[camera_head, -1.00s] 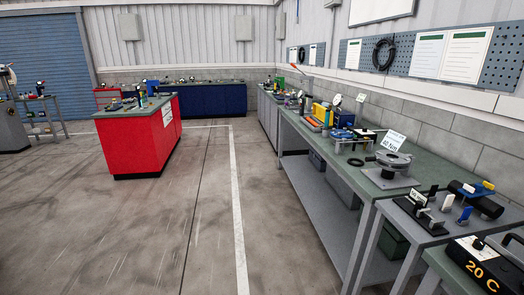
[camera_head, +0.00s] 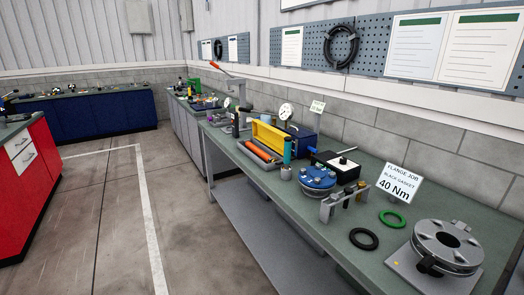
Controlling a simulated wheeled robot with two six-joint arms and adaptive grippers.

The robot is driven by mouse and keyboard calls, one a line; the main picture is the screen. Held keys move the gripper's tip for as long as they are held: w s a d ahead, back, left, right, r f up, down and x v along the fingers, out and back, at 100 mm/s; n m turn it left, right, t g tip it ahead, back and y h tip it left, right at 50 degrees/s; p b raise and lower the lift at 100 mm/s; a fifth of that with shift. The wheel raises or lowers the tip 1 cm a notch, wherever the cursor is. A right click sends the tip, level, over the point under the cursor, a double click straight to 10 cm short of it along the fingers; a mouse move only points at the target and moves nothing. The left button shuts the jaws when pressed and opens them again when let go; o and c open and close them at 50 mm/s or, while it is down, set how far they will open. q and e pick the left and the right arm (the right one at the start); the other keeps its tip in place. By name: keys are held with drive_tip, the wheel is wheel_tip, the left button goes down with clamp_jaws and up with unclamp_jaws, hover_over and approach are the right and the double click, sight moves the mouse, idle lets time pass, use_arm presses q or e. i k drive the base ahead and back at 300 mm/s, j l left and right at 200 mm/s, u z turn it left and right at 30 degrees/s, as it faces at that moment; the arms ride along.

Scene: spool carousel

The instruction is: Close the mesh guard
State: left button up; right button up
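I cannot make out a mesh guard or a spool carousel in the head view. Neither of my grippers is in view. The nearest bench (camera_head: 262,182) runs along the wall on the right, with tools and parts on its green top.
A grey flange fixture (camera_head: 446,247), black ring (camera_head: 364,238), green ring (camera_head: 392,218), "40 Nm" sign (camera_head: 399,183), blue flange (camera_head: 317,178) and yellow toolbox (camera_head: 270,138) stand on the bench. A red cabinet (camera_head: 30,180) is left, a blue cabinet (camera_head: 95,119) behind. The floor between is clear.

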sight(264, 133)
drive_tip(key=i+j, duration=0.3)
drive_tip(key=i, duration=0.2)
drive_tip(key=i+j, duration=0.25)
drive_tip(key=i, duration=0.25)
drive_tip(key=i+j, duration=0.3)
drive_tip(key=i, duration=0.2)
drive_tip(key=i+j, duration=0.3)
drive_tip(key=i, duration=0.2)
drive_tip(key=i+j+z, duration=0.1)
drive_tip(key=i+j, duration=0.15)
drive_tip(key=i, duration=0.2)
